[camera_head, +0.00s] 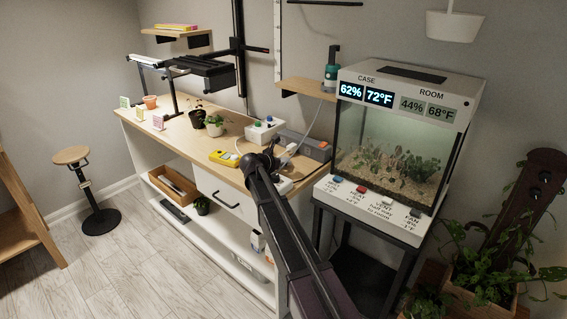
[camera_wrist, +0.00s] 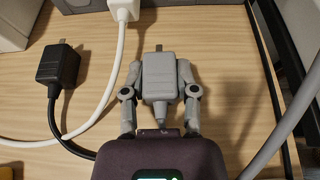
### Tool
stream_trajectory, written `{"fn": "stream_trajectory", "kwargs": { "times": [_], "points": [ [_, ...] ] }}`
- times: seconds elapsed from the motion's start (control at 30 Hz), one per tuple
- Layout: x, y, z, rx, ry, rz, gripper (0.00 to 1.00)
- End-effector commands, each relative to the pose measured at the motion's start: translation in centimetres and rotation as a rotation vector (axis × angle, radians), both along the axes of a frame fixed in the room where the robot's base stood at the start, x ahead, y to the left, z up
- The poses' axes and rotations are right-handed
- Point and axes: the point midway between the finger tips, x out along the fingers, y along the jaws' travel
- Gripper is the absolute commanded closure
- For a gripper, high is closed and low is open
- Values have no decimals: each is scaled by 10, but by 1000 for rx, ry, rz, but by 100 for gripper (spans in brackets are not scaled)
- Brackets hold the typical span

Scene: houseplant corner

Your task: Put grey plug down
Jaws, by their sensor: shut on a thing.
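The grey plug (camera_wrist: 159,78) is between the two fingers of my gripper (camera_wrist: 160,85) in the wrist view. Its metal prongs point away from my palm, toward the top of that picture. My gripper is shut on it, over the wooden bench top (camera_wrist: 220,60); I cannot tell whether the plug touches the wood. In the head view my gripper (camera_head: 270,157) is at the right part of the bench (camera_head: 185,137), and the plug is too small to make out there.
A black plug (camera_wrist: 58,66) with a black cord lies left of my gripper. A white plug (camera_wrist: 123,9) with a white cord is ahead. A grey cable (camera_wrist: 290,115) runs along the right. The terrarium case (camera_head: 395,155) stands right of the bench. Bare wood shows right of the gripper.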

Motion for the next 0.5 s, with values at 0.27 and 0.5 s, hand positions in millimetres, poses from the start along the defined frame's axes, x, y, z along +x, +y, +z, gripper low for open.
{"fn": "stream_trajectory", "kwargs": {
  "times": [0.27,0.5],
  "points": [
    [-1,0,-8,2,0,-2,100],
    [-3,-1,-12,7,1,-6,100]
  ]
}}
